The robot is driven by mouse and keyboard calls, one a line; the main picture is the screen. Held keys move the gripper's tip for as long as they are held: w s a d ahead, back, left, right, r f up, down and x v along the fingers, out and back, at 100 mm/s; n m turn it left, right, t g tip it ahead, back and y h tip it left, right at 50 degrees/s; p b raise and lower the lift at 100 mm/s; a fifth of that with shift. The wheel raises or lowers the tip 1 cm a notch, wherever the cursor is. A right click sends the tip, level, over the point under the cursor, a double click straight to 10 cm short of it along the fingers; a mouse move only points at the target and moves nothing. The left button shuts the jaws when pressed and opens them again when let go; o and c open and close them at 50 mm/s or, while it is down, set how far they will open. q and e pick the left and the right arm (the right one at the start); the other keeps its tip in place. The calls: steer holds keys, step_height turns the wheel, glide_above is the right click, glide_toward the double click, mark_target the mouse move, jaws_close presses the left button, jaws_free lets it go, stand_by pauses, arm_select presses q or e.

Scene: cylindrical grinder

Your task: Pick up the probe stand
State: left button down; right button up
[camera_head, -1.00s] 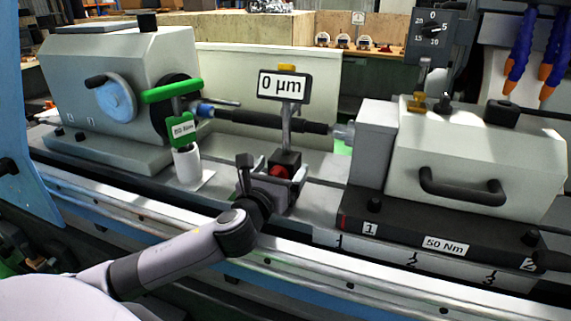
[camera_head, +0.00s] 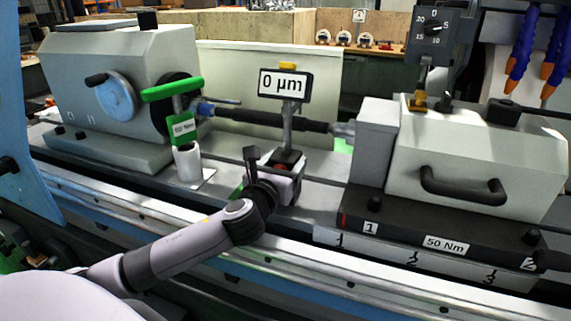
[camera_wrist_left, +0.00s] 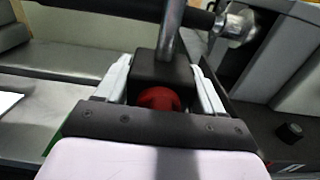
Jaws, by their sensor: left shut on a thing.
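The probe stand (camera_head: 286,121) is upright on the machine bed, with a display reading "0 µm" on top of its thin post and a dark block with a red knob at its base. In the left wrist view its dark base block (camera_wrist_left: 165,70) and red knob (camera_wrist_left: 160,99) lie between the two pale fingers. My left gripper (camera_head: 288,168) comes from the front and is shut on this base. Whether the base is clear of the bed cannot be told. My right gripper is not in view.
A dark workpiece shaft (camera_head: 262,118) runs behind the post, close to it. A green-handled torque tool (camera_head: 183,127) stands in a white holder (camera_head: 188,163) at left. The grey tailstock (camera_head: 470,160) with a "50 Nm" label is at right. The bed between is mostly clear.

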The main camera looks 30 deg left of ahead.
mark_target(285, 66)
arm_select(q)
step_height(285, 66, up, 21)
steer(key=shift+f, duration=0.2)
stand_by(0.6)
steer(key=shift+s, duration=0.1)
